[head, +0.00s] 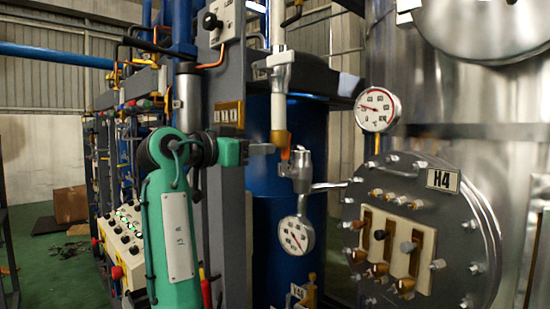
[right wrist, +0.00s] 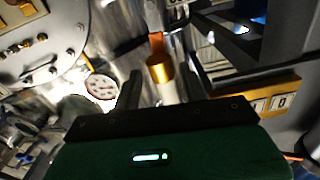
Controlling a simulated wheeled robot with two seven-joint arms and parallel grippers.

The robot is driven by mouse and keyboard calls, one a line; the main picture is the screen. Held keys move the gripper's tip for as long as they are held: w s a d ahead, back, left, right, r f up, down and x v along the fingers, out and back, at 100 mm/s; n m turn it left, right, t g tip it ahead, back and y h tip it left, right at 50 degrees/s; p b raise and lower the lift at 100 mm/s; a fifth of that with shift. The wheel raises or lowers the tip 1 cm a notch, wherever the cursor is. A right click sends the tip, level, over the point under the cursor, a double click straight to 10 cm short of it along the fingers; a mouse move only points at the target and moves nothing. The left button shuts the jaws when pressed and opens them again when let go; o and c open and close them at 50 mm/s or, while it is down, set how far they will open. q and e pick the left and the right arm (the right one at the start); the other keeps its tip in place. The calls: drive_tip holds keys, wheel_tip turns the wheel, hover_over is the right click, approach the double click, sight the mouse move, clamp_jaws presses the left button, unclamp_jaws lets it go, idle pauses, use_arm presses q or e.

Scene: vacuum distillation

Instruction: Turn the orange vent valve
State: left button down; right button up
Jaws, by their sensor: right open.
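The orange vent valve (head: 285,154) shows as a small orange piece below a brass collar (head: 279,137) on a white vertical pipe (head: 278,110). In the right wrist view the orange valve (right wrist: 156,40) is beyond the gold collar (right wrist: 160,70). My right gripper (head: 270,148) reaches in from the left, its fingertips close beside the collar and valve. In the right wrist view its two dark fingers (right wrist: 162,88) are apart, with the pipe and collar appearing between them. I cannot tell whether they touch. My left gripper is out of view.
A pressure gauge (head: 294,236) hangs below the valve, and another gauge (head: 377,109) is up to the right. A round flange panel (head: 410,180) labelled H4 stands at right. A grey post (head: 226,230) is behind my arm, and a blue tank (head: 275,240) is behind the valve.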

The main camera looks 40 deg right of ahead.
drive_tip(key=shift+s+a+b, duration=0.15)
drive_tip(key=shift+a+b, duration=0.2)
drive_tip(key=shift+a, duration=1.1)
drive_tip(key=shift+f, duration=0.1)
